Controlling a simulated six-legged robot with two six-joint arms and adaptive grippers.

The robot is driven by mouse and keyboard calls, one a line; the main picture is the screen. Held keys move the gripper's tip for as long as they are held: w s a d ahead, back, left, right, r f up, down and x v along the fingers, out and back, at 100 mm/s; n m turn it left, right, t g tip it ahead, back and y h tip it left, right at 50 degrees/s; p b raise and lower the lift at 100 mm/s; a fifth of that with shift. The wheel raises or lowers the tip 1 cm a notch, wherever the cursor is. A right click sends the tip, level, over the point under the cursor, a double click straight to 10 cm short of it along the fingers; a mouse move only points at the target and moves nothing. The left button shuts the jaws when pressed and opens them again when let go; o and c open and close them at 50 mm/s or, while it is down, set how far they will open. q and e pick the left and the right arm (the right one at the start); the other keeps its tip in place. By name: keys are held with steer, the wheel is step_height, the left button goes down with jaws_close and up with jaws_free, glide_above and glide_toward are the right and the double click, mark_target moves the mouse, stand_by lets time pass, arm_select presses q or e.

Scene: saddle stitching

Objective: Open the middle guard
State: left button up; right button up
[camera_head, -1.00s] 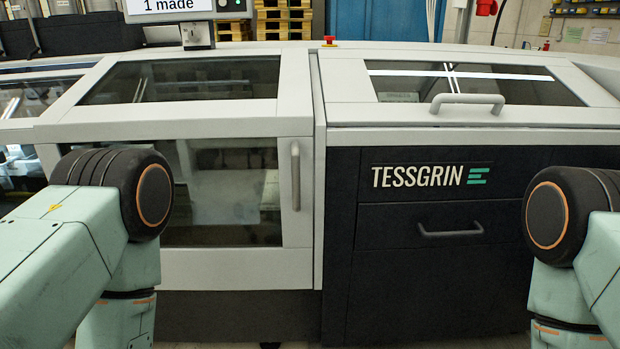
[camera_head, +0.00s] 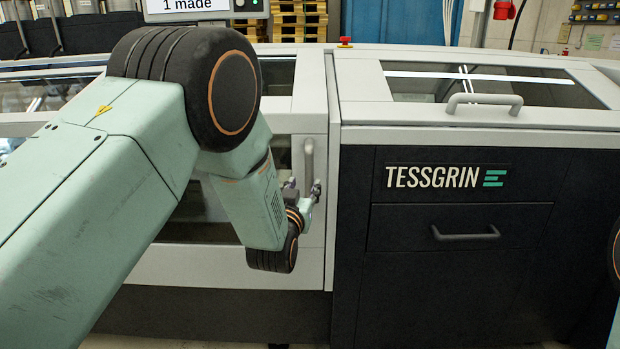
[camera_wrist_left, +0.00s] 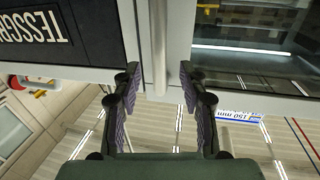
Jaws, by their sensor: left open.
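The middle guard (camera_head: 312,258) is a white-framed door with a dark window at the machine's front, and it looks closed. Its grey vertical handle (camera_head: 308,160) is on the door's right side. My left gripper (camera_head: 303,190) is at the handle's lower part. In the left wrist view my left gripper (camera_wrist_left: 160,74) is open, with one finger on each side of the handle (camera_wrist_left: 158,40). Gaps show between the handle and both fingers. My left arm hides much of the guard in the head view. My right gripper is not in view.
A dark panel marked TESSGRIN (camera_head: 450,178) with a drawer handle (camera_head: 466,234) stands right of the guard. Above it is a windowed lid with a horizontal handle (camera_head: 484,101). A red button (camera_head: 346,42) sits on top. The floor in front shows little.

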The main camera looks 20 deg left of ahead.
mark_target(308, 177)
arm_select(q)
steer(key=w, duration=0.1)
steer(key=w+b, duration=0.1)
steer(key=w, duration=0.3)
steer(key=shift+w+a+f, duration=0.1)
steer(key=shift+w+a, duration=0.15)
steer(key=shift+w+b, duration=0.3)
steer(key=shift+w, duration=0.35)
steer(key=shift+s, duration=0.1)
jaws_close()
